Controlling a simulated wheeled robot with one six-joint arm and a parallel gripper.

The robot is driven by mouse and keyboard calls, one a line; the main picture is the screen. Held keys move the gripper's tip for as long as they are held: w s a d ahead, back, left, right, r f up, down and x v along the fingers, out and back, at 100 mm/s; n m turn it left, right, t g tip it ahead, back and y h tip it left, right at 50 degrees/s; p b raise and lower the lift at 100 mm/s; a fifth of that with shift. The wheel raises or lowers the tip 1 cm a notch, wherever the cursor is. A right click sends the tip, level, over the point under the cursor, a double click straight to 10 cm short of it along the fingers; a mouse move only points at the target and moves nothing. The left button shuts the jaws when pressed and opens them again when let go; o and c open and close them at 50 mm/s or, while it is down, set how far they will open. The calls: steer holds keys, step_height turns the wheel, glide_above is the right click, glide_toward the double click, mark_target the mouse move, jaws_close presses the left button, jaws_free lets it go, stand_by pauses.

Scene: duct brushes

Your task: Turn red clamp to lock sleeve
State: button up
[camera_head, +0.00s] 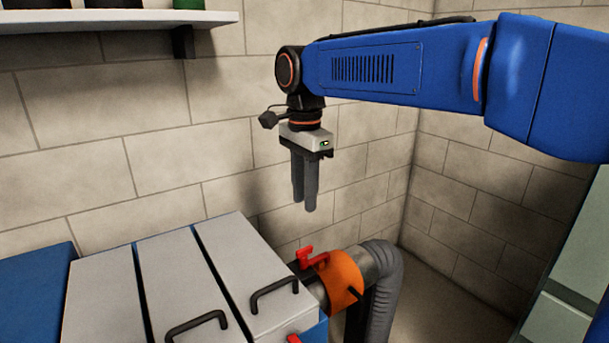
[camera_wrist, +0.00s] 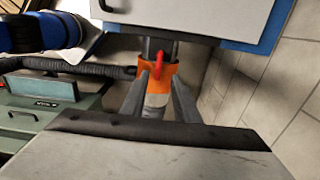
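The red clamp (camera_head: 311,257) sits on top of the orange sleeve (camera_head: 344,279), which is around the pipe beside the grey cabinet. In the wrist view the red clamp (camera_wrist: 158,62) shows just beyond my fingertips, on the orange sleeve (camera_wrist: 150,74). My gripper (camera_head: 304,203) points down and hangs above the clamp and sleeve, apart from them. In the wrist view its two fingers (camera_wrist: 159,80) stand apart with a gap between them, and nothing is held.
A grey cabinet with black handles (camera_head: 222,276) stands left of the sleeve. A ribbed grey hose (camera_head: 387,290) bends down on the right. A brick wall (camera_head: 220,130) is close behind, with a shelf (camera_head: 110,20) at upper left. A green cabinet (camera_head: 565,290) is at right.

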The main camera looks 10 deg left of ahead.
steer(key=shift+r, duration=2.2)
